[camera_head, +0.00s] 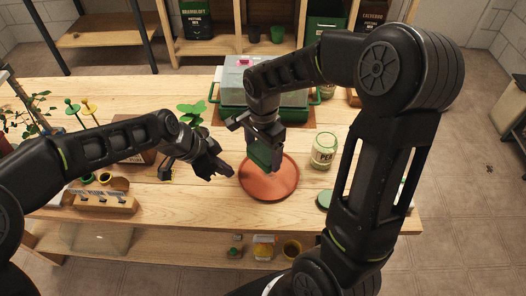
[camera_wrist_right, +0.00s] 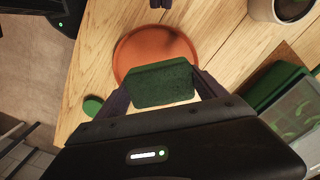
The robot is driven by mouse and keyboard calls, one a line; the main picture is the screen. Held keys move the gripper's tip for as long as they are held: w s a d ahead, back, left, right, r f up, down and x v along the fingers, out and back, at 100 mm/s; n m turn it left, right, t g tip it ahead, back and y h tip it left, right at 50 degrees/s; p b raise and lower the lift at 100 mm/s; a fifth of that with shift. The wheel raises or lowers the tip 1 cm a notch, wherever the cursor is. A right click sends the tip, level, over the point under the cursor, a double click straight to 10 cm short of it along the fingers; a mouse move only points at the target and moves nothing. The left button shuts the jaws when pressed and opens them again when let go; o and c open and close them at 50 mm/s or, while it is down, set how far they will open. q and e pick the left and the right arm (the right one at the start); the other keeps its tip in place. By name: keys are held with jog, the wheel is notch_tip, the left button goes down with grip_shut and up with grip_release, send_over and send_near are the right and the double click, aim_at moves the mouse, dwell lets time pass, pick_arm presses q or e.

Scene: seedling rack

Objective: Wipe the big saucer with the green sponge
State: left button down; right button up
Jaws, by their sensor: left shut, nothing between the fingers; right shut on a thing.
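The big saucer (camera_head: 268,187) is a round terracotta dish lying flat on the wooden table. It also shows in the right wrist view (camera_wrist_right: 150,45). My right gripper (camera_head: 262,145) is shut on the green sponge (camera_wrist_right: 163,83), which shows in the head view too (camera_head: 260,157). My left gripper (camera_head: 222,172) is shut and empty, just left of the saucer, above the table.
A glass jar (camera_head: 324,150) stands right of the saucer. A lidded green propagator box (camera_head: 230,92) stands behind my right gripper. A wooden holder with small tools (camera_head: 105,202) is at the left. A green disc (camera_head: 324,198) lies at the front right.

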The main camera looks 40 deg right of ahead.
pick_arm(q)
jog(key=v, duration=1.1)
jog(key=shift+r, duration=0.2)
jog(key=shift+a, duration=0.1)
